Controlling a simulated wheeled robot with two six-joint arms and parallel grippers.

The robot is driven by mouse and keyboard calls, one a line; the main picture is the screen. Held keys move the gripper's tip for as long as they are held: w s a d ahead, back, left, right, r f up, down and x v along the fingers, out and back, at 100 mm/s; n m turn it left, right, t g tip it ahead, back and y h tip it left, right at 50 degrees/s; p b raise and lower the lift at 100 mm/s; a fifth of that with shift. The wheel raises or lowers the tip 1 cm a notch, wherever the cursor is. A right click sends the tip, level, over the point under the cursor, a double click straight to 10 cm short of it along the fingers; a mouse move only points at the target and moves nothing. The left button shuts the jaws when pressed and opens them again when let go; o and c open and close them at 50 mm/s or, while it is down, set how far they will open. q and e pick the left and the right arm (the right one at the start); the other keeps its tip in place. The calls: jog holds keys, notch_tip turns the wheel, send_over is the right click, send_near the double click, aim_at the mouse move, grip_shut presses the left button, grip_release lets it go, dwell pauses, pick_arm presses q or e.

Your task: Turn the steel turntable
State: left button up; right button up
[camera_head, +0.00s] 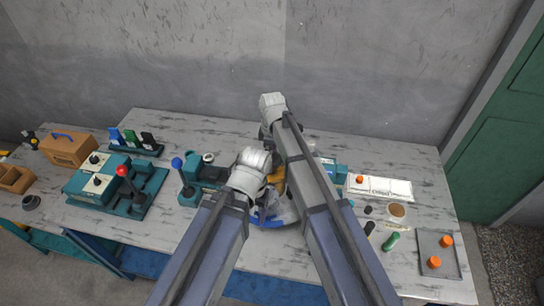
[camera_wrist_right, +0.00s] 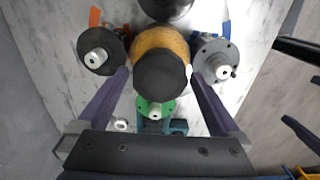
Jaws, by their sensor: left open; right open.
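In the head view a grey-white patch, likely the steel turntable (camera_head: 287,213), shows between my two arms; most of it is hidden. An orange-yellow motor body (camera_head: 277,177) sits behind it, and it also shows in the right wrist view (camera_wrist_right: 145,40) with a dark round end (camera_wrist_right: 161,77). Dark and grey round ports (camera_wrist_right: 100,50) and (camera_wrist_right: 215,60) stand beside it, with a green disc (camera_wrist_right: 155,107) below. My right gripper (camera_wrist_right: 160,73) is open, its fingers on either side of the dark end; contact cannot be told. My left wrist (camera_head: 252,160) is lower; its fingers are mostly hidden.
A teal lever unit (camera_head: 115,185) with a red knob and a wooden box (camera_head: 68,149) stand at the left. A blue-knobbed unit (camera_head: 190,180) stands near my left arm. A grey plate (camera_head: 440,262) with orange knobs lies at the right. The back wall is close behind the table.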

jog(key=shift+r+p, duration=3.75)
jog(key=shift+r, duration=0.15)
jog(key=shift+f, duration=0.2)
notch_tip(320, 180, down, 8)
jog(key=b, duration=0.8)
jog(key=shift+r, duration=0.2)
jog(key=shift+r, duration=0.15)
